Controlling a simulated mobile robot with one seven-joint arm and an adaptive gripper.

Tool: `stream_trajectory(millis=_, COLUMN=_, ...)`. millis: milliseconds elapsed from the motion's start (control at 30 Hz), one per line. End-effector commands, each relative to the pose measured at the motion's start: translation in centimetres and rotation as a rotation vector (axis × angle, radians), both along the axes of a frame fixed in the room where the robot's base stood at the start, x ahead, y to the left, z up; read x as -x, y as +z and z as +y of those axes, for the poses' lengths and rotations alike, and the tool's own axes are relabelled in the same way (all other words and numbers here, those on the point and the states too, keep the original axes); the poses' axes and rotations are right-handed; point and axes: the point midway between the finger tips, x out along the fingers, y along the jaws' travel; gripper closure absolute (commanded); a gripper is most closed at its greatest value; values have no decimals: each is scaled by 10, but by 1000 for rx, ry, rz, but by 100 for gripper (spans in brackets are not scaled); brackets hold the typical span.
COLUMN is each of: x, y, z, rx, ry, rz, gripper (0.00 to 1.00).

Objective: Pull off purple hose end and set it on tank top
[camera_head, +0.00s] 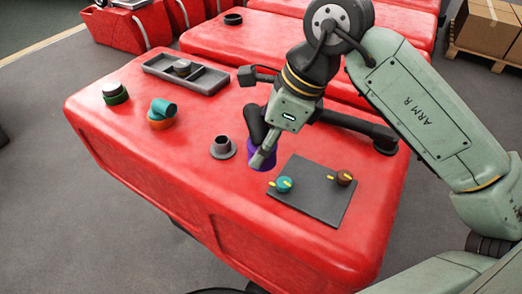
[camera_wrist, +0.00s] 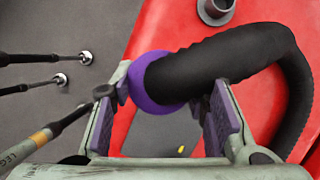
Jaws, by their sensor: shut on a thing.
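The purple hose end (camera_head: 266,164) is a thick purple collar on a black ribbed hose. It also shows in the wrist view (camera_wrist: 147,84), between my two fingers. My gripper (camera_head: 259,156) is shut on it, with purple-padded fingers on both sides in the wrist view (camera_wrist: 163,105). The hose (camera_wrist: 220,58) curves away to the right and bends down. A bare grey port (camera_head: 222,147) with a round flange stands on the red tank top (camera_head: 200,110), just left of the purple end and apart from it. Whether the purple end touches the tank top I cannot tell.
A dark panel (camera_head: 312,205) with a teal knob (camera_head: 284,184) and a brown knob (camera_head: 344,177) lies at the front right. A teal elbow on an orange base (camera_head: 162,113), a green-ringed cap (camera_head: 115,93) and a grey tray (camera_head: 186,72) stand left. Red surface between them is clear.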

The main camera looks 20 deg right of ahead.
Motion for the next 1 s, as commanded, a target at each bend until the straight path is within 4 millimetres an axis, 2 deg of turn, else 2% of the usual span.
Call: stream_trajectory(millis=1000, x=-70, y=0, z=-43, rx=0, ry=-1, rz=0, gripper=91)
